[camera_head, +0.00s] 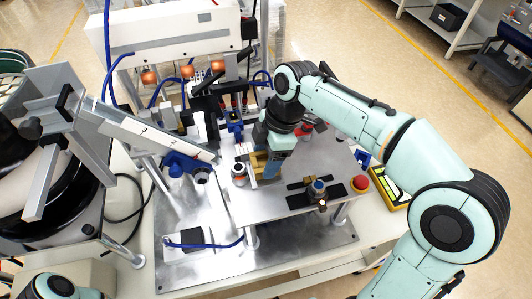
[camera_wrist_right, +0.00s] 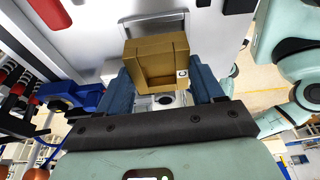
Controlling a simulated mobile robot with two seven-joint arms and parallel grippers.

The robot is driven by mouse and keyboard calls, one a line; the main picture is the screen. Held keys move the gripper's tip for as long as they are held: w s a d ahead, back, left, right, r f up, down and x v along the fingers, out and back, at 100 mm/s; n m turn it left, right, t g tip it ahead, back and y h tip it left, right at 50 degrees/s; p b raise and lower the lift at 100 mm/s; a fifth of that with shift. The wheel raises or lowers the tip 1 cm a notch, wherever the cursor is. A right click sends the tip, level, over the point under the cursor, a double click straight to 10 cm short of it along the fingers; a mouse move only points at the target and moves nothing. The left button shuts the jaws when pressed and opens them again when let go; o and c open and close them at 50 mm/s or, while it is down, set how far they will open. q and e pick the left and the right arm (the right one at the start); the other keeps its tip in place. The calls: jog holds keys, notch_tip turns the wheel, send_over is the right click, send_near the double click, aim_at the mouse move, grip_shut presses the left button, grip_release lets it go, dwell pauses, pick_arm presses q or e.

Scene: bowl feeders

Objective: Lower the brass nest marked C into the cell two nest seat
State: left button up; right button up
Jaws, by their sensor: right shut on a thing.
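The brass nest (camera_wrist_right: 143,50) is a squared, golden block with an open pocket. A small white label (camera_wrist_right: 182,73) on it carries a dark mark, too small to read surely. My right gripper (camera_wrist_right: 162,85) is shut on the nest, with one blue finger on each side. In the head view the right gripper (camera_head: 268,172) points down over the steel plate, and the nest (camera_head: 257,161) shows beside its blue finger. I cannot tell whether the nest touches anything beneath. The cell two nest seat is not clearly seen. My left gripper is out of view.
The steel plate (camera_head: 240,207) has bare room in front. A dark fixture (camera_head: 318,191) and a red button (camera_head: 360,183) are to the right. A feeder rail (camera_head: 150,131) lies left; a white-framed station (camera_head: 175,40) stands behind.

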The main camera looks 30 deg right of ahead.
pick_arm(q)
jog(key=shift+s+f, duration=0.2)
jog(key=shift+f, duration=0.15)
pick_arm(e)
jog(key=shift+f, duration=0.45)
pick_arm(q)
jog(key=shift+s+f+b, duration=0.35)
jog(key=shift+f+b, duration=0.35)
jog(key=shift+b, duration=0.05)
pick_arm(e)
jog(key=shift+f, duration=0.95)
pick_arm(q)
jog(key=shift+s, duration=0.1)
pick_arm(e)
jog(key=o, duration=1.4)
jog(key=shift+o, duration=0.2)
jog(key=shift+r, duration=0.1)
pick_arm(q)
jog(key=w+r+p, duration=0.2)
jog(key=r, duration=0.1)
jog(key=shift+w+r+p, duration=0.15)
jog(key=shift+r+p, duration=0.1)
jog(key=shift+p, duration=0.15)
pick_arm(e)
jog(key=v, duration=1.3)
jog(key=shift+s+r, duration=0.1)
jog(key=shift+s, duration=0.05)
